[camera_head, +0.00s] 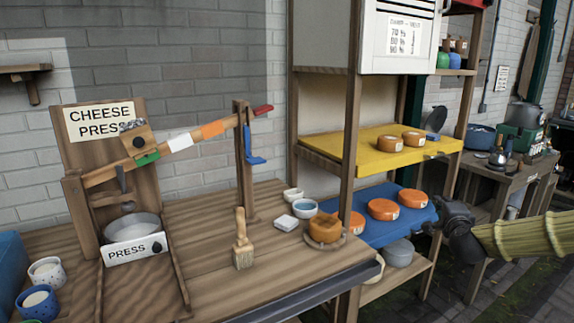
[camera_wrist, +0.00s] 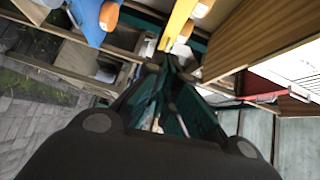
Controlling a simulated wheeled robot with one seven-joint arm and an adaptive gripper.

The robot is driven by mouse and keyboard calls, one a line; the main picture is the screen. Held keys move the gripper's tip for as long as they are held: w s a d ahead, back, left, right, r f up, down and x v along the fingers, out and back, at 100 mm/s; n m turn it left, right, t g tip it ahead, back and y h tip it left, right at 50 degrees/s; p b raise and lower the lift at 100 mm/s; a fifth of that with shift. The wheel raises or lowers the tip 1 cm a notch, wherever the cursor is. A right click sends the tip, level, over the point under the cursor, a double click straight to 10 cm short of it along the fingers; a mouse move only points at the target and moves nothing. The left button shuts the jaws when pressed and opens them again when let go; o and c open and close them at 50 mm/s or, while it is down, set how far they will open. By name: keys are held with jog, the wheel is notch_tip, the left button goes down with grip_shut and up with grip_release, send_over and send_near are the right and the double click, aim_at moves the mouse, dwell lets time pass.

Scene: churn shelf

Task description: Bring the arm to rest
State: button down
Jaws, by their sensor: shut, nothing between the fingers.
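My gripper (camera_head: 432,226) is at the right in the camera_head view, at the end of my arm, which reaches in from the right edge. The gripper is shut and empty. It points left and overlaps the right end of the blue shelf (camera_head: 372,243) in the picture; I cannot tell whether it touches. In the camera_wrist view the gripper (camera_wrist: 167,74) shows dark fingers converging toward the shelf unit, with nothing held. The blue shelf (camera_wrist: 89,22) and the yellow shelf (camera_wrist: 178,22) are beyond it.
Orange cheeses (camera_head: 384,209) sit on the blue shelf, and two more cheeses (camera_head: 389,143) on the yellow shelf (camera_head: 360,154). The wooden bench (camera_head: 215,270) holds a cheese press, brush, bowls and a cheese. A side table (camera_head: 500,168) stands behind my gripper.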

jog(key=s+a+f+n+g+y+p, duration=0.2)
jog(key=s+a+f+n, duration=0.3)
jog(key=f, duration=0.5)
jog(key=s+a+f+n+g+y+p, duration=0.1)
jog(key=s+a+f+n+g, duration=0.15)
jog(key=s+a+f, duration=0.5)
jog(key=s+a+f+n+g+y+p, duration=0.25)
jog(key=s+a+f, duration=0.35)
jog(key=f, duration=0.5)
jog(key=s+a+f+n+g+p, duration=0.1)
jog(key=s+a+f+n+g, duration=0.1)
jog(key=s+f, duration=0.45)
jog(key=s+a+f+n+g+p, duration=0.1)
jog(key=s+a+f+n+g, duration=0.2)
jog(key=s, duration=0.6)
jog(key=s+f+n+g+p, duration=0.1)
jog(key=s+n+g, duration=0.1)
jog(key=s, duration=0.8)
jog(key=s+f+n+g+h+p, duration=0.1)
jog(key=s+f+n+g, duration=0.1)
jog(key=s, duration=0.9)
jog(key=shift+g, duration=0.4)
